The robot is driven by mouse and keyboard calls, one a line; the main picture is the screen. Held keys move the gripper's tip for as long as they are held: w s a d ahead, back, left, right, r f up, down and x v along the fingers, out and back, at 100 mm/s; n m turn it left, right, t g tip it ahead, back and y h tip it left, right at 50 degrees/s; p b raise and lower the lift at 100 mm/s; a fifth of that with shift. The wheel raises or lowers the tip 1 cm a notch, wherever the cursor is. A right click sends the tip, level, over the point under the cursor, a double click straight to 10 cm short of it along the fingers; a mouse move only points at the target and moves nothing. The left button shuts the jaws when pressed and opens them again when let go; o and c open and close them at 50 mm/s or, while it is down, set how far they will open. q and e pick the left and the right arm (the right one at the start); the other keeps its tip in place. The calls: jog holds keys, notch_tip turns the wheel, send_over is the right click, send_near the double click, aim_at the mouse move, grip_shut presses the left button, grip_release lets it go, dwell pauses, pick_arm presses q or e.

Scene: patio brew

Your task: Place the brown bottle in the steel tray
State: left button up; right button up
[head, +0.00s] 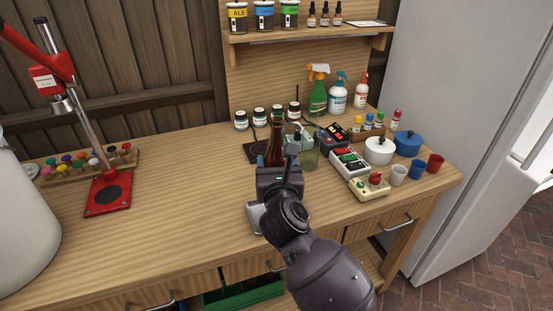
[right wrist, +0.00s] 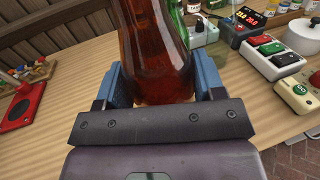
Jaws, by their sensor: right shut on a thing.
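The brown bottle (head: 274,153) stands roughly upright in my right gripper (head: 279,170), over the middle of the wooden counter. In the right wrist view, the amber glass of the bottle (right wrist: 155,45) sits between the two blue finger pads of my right gripper (right wrist: 160,85), which is shut on it. The bottle's base is hidden, so I cannot tell whether it touches anything. A pale grey metal piece (head: 254,219), perhaps the steel tray, shows beside and below my right gripper, mostly covered by it. My left gripper is not in view.
A red bottle capper (head: 108,194) stands at the left, with a rack of coloured caps behind it. Control boxes (head: 350,164), a white pot (head: 379,150) and cups (head: 417,169) crowd the right. Spray bottles (head: 318,95) and jars stand behind. The counter's left middle (head: 190,190) is clear.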

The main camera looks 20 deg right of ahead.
notch_tip(320, 180, down, 4)
jog(key=shift+f+b, duration=0.15)
jog(key=shift+b, duration=0.45)
jog(key=shift+f, duration=0.5)
jog(key=shift+f, duration=0.15)
jog(key=o, duration=1.1)
jog(key=shift+c, duration=0.2)
